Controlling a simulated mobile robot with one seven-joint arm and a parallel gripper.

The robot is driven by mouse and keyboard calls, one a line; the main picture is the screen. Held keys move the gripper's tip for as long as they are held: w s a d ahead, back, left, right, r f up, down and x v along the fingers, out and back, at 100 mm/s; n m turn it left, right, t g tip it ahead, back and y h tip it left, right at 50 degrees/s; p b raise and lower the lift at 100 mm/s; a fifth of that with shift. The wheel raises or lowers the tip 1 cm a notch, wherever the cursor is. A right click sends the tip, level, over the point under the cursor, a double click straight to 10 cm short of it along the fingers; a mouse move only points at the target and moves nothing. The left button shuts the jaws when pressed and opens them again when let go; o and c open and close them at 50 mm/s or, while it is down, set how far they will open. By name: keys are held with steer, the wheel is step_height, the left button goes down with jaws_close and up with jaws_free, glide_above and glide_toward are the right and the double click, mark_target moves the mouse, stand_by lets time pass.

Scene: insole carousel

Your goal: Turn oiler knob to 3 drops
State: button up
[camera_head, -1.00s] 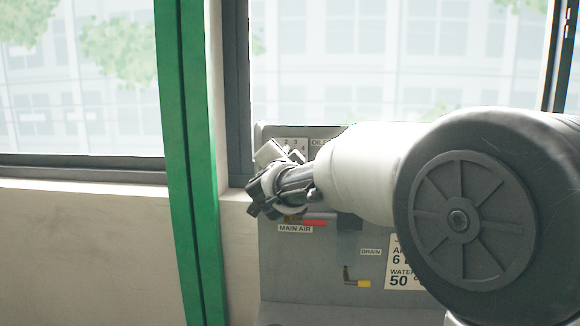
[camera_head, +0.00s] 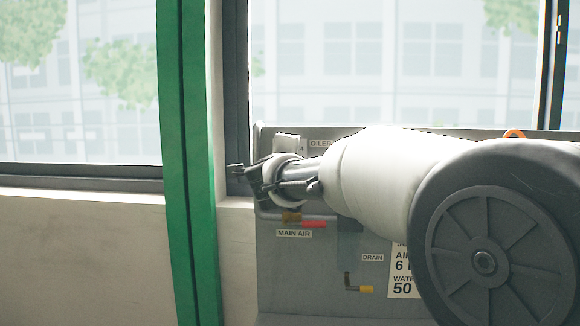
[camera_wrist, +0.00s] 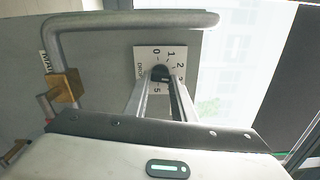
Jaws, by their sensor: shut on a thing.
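The oiler knob (camera_wrist: 160,73) is small and black. It sits on a white dial plate (camera_wrist: 142,52) with printed numbers, of which 0, 1, 2 and 5 are readable in the wrist view. My gripper (camera_wrist: 161,80) has its two fingers closed on either side of the knob. The number the knob points to cannot be told, as the fingers cover part of the dial. In the head view my gripper (camera_head: 250,178) is at the upper left of the grey panel (camera_head: 300,270), below the plate's top edge. The knob is hidden there. The OILER label (camera_head: 320,143) is partly covered by my arm.
A grey pipe (camera_wrist: 120,20) bends close around the dial. A brass valve (camera_wrist: 65,87) is beside it; its red handle (camera_head: 315,224) shows above the MAIN AIR label (camera_head: 294,234). A yellow-tipped drain handle (camera_head: 360,289) is lower. A green post (camera_head: 185,120) stands left.

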steer(key=shift+f+m+b, duration=0.1)
steer(key=shift+m+b, duration=0.35)
steer(key=shift+m, duration=0.55)
steer(key=shift+a, duration=0.1)
steer(key=o, duration=1.1)
steer(key=shift+c, duration=0.2)
steer(key=s+p, duration=0.1)
steer(key=s, duration=1.6)
steer(key=shift+s+a, duration=0.25)
